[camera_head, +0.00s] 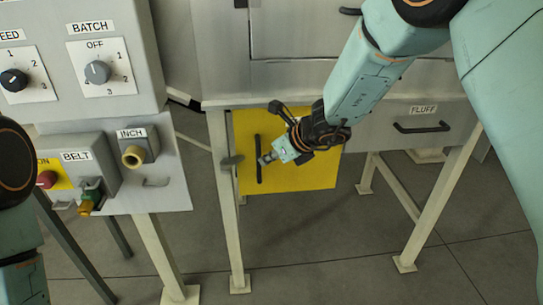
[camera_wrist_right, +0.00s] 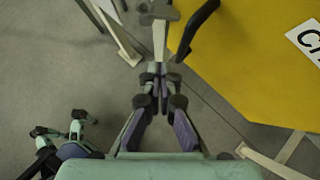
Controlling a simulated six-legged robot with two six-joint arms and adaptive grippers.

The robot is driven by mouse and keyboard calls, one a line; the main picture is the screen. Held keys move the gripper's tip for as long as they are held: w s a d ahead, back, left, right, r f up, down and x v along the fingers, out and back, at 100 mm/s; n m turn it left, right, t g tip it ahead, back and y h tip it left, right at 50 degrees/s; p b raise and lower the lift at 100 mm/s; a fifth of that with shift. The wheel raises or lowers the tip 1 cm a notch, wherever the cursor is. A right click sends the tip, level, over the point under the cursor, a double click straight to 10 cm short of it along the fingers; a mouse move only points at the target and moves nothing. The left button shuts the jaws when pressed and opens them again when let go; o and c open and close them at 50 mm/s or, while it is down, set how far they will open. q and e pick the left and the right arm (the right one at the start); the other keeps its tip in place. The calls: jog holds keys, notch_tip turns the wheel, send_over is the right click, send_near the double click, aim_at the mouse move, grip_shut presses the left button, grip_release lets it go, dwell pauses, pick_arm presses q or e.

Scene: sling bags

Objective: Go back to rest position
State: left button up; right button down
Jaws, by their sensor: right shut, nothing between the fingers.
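My right gripper (camera_head: 267,158) is shut and empty in front of the yellow door panel (camera_head: 310,172), close to its black vertical handle (camera_head: 258,160) in the head view. I cannot tell whether it touches the handle. In the right wrist view the right gripper's fingertips (camera_wrist_right: 158,78) are together, with nothing between them. The yellow panel (camera_wrist_right: 250,70) and a black handle (camera_wrist_right: 198,28) lie just beyond. My left arm shows only as links at the left edge of the head view. Teal and dark jointed parts at the wrist view's left may be my left gripper; its state is unclear.
A grey control box with BATCH knob (camera_head: 97,72), INCH button (camera_head: 133,157) and BELT panel stands at left. A drawer labelled FLUFF (camera_head: 420,127) is right of the yellow panel. Pale table legs (camera_head: 437,210) stand on the grey tiled floor; the front floor is clear.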

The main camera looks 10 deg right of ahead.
jog(key=s+d+f+n+g+h, duration=0.2)
jog(key=s+d+f+n+h, duration=0.2)
jog(key=s+d+f+n, duration=0.5)
jog(key=s+d+f+n+g+h, duration=0.2)
jog(key=s+d+f+n+h, duration=0.3)
jog(key=s+n, duration=0.55)
jog(key=s+a+f+n+g+y, duration=0.1)
jog(key=s+f+n, duration=0.3)
jog(key=s, duration=0.8)
jog(key=s+a+f+n+g+y, duration=0.2)
jog(key=s+f+n, duration=0.3)
jog(key=s, duration=0.8)
jog(key=shift+a+f+y, duration=0.4)
jog(key=shift+a, duration=0.5)
